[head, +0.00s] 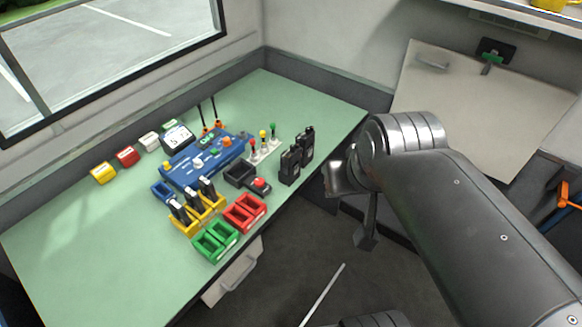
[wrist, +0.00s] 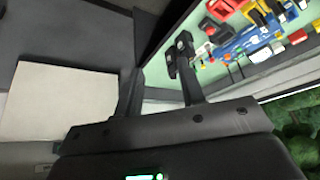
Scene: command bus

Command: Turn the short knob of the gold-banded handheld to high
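Two black handhelds stand upright side by side near the right edge of the green desk: the nearer one (head: 290,166) and the farther one (head: 307,146). Several slimmer black units (head: 193,198) stand in yellow holders. I cannot make out a gold band or the short knob on any of them. My gripper (head: 364,240) hangs off the desk's right side, apart from the handhelds and partly hidden by my arm. In the wrist view my gripper (wrist: 160,78) has its two fingers apart with nothing between them. Dark handhelds (wrist: 181,46) show beyond the right finger.
The green desk (head: 75,235) also holds a blue console (head: 205,158), red bins (head: 245,213), green bins (head: 215,240), a black box with a red button (head: 260,185) and small coloured levers (head: 263,145). The desk is bare at its front left and far right. A cream panel (head: 480,110) leans behind my arm.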

